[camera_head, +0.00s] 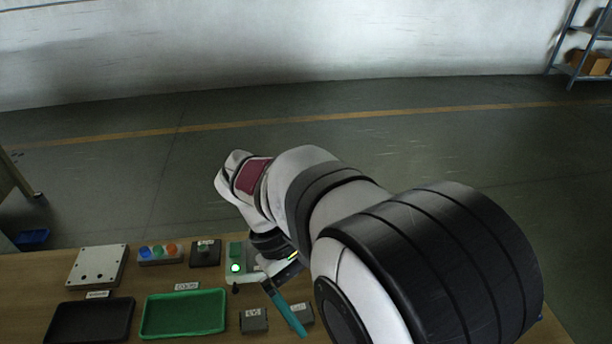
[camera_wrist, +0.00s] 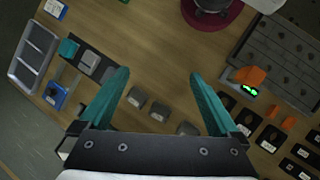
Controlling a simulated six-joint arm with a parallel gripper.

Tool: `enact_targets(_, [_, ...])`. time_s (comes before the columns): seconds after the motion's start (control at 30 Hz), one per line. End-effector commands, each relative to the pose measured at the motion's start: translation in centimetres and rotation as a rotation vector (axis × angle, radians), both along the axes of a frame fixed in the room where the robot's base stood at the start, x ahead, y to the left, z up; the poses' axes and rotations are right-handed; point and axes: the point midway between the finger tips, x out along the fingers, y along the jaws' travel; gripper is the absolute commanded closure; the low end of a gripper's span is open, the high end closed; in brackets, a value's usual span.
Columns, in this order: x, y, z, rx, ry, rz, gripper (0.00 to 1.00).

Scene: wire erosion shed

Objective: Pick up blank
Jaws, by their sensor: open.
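Small grey blocks that may be the blank show in the wrist view: one grey block (camera_wrist: 137,97), a second grey block (camera_wrist: 160,111) and a third grey block (camera_wrist: 187,130) lie in a slanting row on the wooden table. My gripper (camera_wrist: 160,76) is open, with its teal fingers spread on either side of this row and nothing held. I cannot tell its height above the blocks. In the head view a teal finger (camera_head: 287,309) shows beside a grey labelled block (camera_head: 253,320) and another grey block (camera_head: 301,315); my arm hides the rest.
A green tray (camera_head: 185,314) and a black tray (camera_head: 90,321) lie at left, with a button box (camera_head: 160,254) behind. In the wrist view, a pale divided tray (camera_wrist: 35,55) is at left, and a grey holed plate (camera_wrist: 280,60) and an orange piece (camera_wrist: 250,75) are at right.

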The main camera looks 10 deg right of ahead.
Motion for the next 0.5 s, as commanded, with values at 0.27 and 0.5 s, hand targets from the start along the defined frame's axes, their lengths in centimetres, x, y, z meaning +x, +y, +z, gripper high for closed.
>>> enact_targets(0.27, [9.5,8.8,-11.6,-0.377,0.419,0.747,0.03])
enact_targets(0.5, [10.0,10.9,-16.3,-0.505,0.536,0.924,0.03])
